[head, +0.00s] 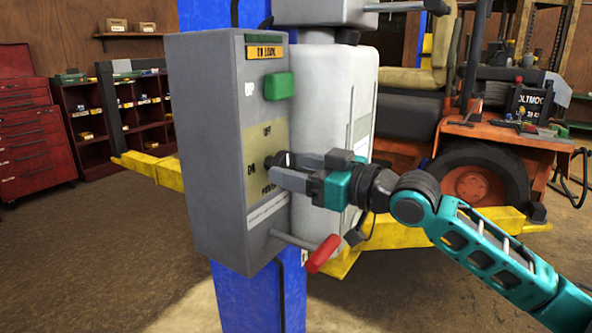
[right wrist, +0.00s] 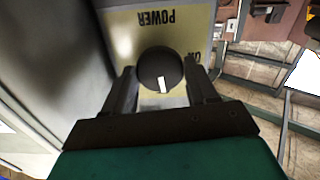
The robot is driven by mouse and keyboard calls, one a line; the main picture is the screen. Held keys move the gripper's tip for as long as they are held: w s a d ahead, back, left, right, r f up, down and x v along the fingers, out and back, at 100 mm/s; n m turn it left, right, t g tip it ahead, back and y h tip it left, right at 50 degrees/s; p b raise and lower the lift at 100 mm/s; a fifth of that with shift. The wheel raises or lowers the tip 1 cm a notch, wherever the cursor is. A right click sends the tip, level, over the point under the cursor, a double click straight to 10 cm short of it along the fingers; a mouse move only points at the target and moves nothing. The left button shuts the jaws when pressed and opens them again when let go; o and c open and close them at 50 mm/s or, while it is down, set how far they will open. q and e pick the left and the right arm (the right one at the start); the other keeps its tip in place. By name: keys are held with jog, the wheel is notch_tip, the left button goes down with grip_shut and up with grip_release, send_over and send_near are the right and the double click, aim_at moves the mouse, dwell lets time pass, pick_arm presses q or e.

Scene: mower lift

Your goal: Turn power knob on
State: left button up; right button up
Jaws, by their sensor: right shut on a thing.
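The power knob (right wrist: 160,68) is round and black with a white pointer mark. In the right wrist view its mark points toward the bottom of the picture, with an upside-down POWER label above it and an ON label to its right. It sits on a yellow plate (head: 259,140) on the grey control box (head: 208,150). My right gripper (head: 277,165) reaches the plate from the right; in the right wrist view its fingers (right wrist: 162,85) are either side of the knob and shut on it. In the head view the gripper mostly hides the knob. My left gripper is not in view.
Above the plate is a green button (head: 279,86). A red-handled lever (head: 323,254) sticks out below my right gripper. A white tank (head: 345,110) stands behind the box, and an orange mower (head: 480,150) is at the right. Open floor lies at the left.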

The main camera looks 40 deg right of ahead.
jog(key=n, duration=0.4)
jog(key=n+p, duration=0.2)
jog(key=n, duration=0.4)
jog(key=shift+n, duration=0.4)
jog(key=n, duration=0.2)
jog(key=shift+n, duration=2)
jog(key=o, duration=1.1)
jog(key=shift+c, duration=0.2)
